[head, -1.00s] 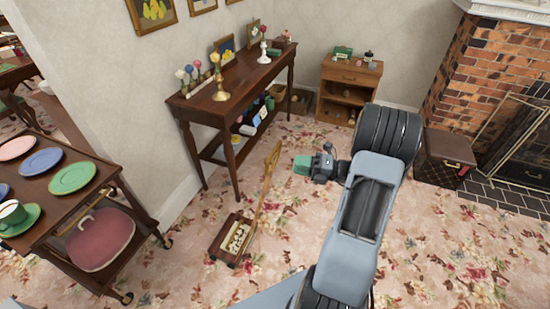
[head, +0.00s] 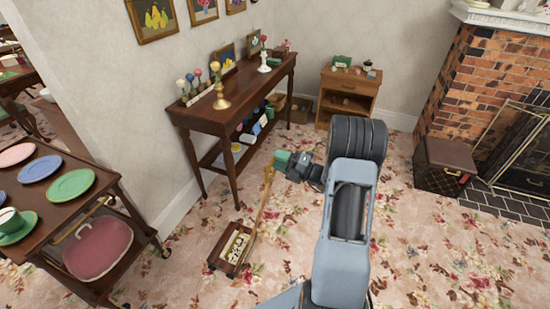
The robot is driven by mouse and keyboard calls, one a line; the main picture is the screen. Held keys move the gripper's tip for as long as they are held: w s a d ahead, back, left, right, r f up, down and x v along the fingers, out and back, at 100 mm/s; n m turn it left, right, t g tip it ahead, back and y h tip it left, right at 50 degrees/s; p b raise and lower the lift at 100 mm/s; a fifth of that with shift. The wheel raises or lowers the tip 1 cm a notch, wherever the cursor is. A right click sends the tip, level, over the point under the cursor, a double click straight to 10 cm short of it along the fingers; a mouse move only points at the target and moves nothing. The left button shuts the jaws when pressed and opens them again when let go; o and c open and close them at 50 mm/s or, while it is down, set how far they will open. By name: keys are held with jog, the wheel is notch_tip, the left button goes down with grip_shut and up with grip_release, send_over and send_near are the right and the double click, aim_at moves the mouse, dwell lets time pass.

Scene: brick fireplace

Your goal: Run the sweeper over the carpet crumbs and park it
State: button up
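The carpet sweeper (head: 222,262) stands on the floral carpet, a low wooden box with a pale patterned top. Its long wooden handle (head: 262,205) leans up and to the right. My gripper (head: 281,159), with green fingers, is at the upper end of the handle and overlaps it in the head view, hiding its tip. Whether the fingers touch the handle or close around it cannot be told. Crumbs cannot be made out against the carpet's flower pattern.
A dark console table (head: 238,98) stands along the wall behind the sweeper. A trolley (head: 60,225) with plates is at left. A small cabinet (head: 347,84), a brown chest (head: 446,163) and the brick fireplace (head: 480,75) are at the back right. Carpet at right is clear.

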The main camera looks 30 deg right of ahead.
jog(key=shift+x, duration=0.85)
jog(key=shift+c, duration=0.3)
grip_shut()
